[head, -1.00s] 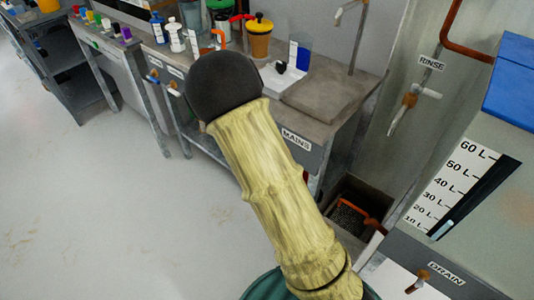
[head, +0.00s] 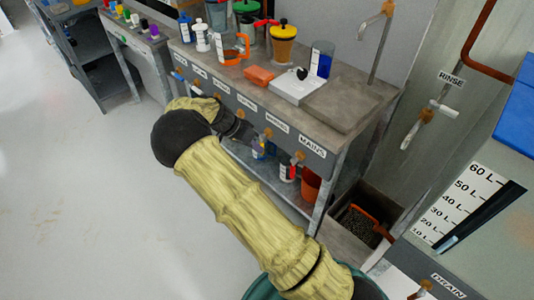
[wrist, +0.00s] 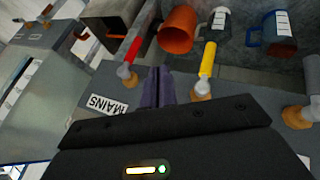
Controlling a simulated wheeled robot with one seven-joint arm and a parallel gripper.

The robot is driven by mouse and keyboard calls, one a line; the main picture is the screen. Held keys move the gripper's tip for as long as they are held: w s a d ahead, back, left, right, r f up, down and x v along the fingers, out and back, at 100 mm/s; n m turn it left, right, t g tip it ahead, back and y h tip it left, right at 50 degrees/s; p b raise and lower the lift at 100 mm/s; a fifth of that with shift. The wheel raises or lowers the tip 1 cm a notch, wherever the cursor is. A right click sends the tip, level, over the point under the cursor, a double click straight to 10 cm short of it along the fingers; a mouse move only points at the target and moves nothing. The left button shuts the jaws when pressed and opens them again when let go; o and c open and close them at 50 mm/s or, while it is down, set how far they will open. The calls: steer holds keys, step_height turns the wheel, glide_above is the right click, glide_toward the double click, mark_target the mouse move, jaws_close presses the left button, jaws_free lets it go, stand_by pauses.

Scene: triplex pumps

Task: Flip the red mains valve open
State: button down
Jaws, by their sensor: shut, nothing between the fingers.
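The red mains valve handle (wrist: 133,48) shows in the wrist view on a grey joint with an orange-brown base, beside the MAINS label (wrist: 104,104). In the head view the same label (head: 312,146) is at the right end of the bench front, with the valve (head: 297,159) small beside it. My gripper (wrist: 158,72) is shut and empty. In the wrist view its dark fingers lie between the red handle and a yellow valve handle (wrist: 207,60), apart from both. In the head view it (head: 259,147) is at the bench front, left of the mains valve.
More valves line the bench front; one (wrist: 299,114) is at the wrist view's right. An orange bucket (wrist: 179,31) and a blue mug (wrist: 279,34) stand behind the handles. Bottles and pumps crowd the benchtop (head: 345,103). The floor (head: 90,200) at left is clear.

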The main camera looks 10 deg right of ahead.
mark_target(293, 171)
steer(key=s+d+f+b, duration=0.1)
steer(key=s+d+f, duration=0.2)
steer(key=d+f, duration=0.4)
steer(key=shift+d, duration=0.7)
